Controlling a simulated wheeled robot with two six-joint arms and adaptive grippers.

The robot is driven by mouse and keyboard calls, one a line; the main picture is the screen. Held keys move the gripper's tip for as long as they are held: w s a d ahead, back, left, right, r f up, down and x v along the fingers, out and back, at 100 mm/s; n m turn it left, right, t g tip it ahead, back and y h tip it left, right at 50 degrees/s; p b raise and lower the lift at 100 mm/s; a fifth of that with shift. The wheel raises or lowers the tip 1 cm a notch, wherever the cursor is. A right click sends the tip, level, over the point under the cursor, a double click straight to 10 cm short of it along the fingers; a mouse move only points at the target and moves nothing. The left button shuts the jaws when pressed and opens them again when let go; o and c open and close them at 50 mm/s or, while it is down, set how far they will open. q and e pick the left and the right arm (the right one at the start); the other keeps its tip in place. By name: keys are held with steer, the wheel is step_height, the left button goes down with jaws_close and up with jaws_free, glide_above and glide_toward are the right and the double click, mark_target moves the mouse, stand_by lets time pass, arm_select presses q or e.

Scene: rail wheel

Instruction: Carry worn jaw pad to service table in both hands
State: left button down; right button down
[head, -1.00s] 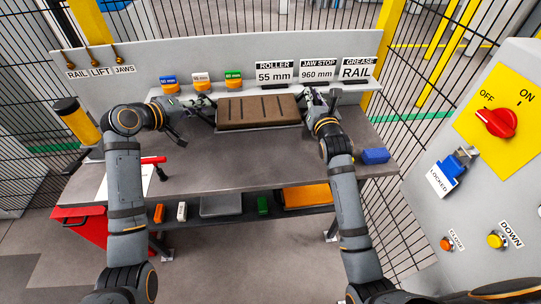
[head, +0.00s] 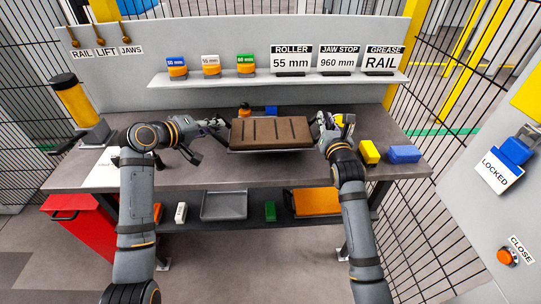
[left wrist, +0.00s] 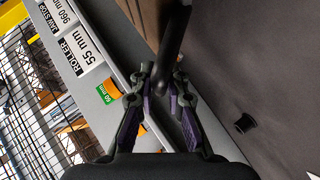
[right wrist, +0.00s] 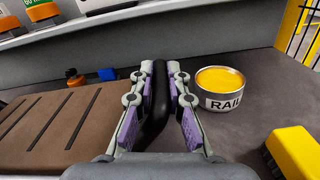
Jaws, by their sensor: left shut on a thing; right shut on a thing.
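The worn jaw pad (head: 271,132) is a brown grooved block, held roughly level between my two grippers over the service table (head: 215,176). It also shows in the right wrist view (right wrist: 62,120). My left gripper (head: 217,124) is at its left end, shut on a dark handle bar that shows in the left wrist view (left wrist: 174,40). My right gripper (head: 322,124) is at its right end, shut on a black handle (right wrist: 158,95). I cannot tell whether the pad's underside touches the table.
A grease tin (right wrist: 221,88) marked RAIL stands right of my right gripper. A yellow block (head: 369,152) and a blue block (head: 404,154) lie further right. A shelf (head: 300,83) with signs runs behind. The table front is mostly clear.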

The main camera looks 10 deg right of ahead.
arm_select(q)
steer(key=shift+r, duration=0.45)
arm_select(e)
steer(key=shift+r, duration=0.5)
arm_select(q)
steer(key=shift+f, duration=0.15)
arm_select(e)
steer(key=shift+f, duration=0.15)
